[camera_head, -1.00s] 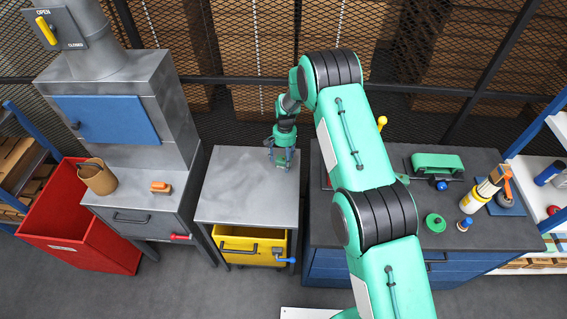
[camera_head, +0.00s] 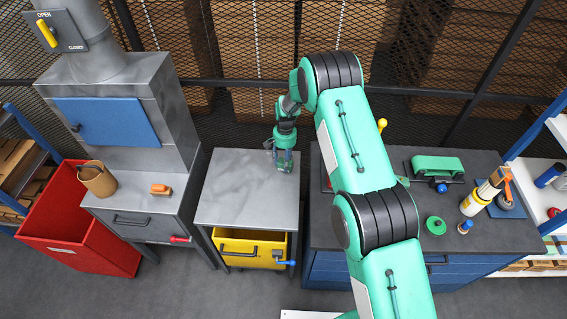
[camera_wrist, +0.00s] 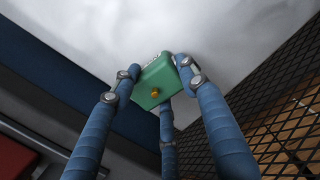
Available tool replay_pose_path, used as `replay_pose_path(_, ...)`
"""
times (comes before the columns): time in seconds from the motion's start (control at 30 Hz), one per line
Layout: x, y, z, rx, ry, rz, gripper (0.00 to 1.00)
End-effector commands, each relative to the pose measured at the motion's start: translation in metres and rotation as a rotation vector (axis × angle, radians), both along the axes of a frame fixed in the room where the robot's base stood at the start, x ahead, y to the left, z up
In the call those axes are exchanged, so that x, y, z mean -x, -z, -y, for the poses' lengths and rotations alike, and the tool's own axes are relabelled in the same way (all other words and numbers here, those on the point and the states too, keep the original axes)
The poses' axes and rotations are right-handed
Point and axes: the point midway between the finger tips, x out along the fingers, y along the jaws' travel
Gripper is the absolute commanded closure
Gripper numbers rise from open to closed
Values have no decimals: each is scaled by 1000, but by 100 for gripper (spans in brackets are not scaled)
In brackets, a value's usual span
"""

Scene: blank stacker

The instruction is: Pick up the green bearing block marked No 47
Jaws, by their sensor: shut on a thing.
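The green block (camera_wrist: 155,84) shows in the wrist view, with a small brass knob on its near face. A pale marking along its far edge is too small to read. My gripper (camera_wrist: 158,75) has blue-sleeved fingers closed around the block, touching its sides. In the head view my gripper (camera_head: 284,163) points down over the right back part of the grey metal table (camera_head: 235,190). The block is mostly hidden there by the fingers. I cannot tell whether it touches the tabletop.
A yellow bin (camera_head: 236,250) sits under the table. A grey cabinet with a blue door (camera_head: 108,122) and a red bin (camera_head: 75,225) stand left. Mesh fencing is behind.

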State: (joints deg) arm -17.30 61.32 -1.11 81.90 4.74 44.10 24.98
Motion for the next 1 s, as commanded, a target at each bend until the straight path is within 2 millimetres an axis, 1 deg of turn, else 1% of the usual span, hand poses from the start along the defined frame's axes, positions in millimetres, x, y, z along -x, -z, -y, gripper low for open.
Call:
replay_pose_path(0.17,-1,-12,0,0,0,3,100)
replay_pose_path(0.37,-2,-35,-1,-1,0,4,100)
replay_pose_path(0.4,6,-33,2,0,0,0,100)
replay_pose_path(0.67,41,-38,13,-1,-1,1,100)
replay_pose_path(1.0,96,-43,31,-1,0,2,100)
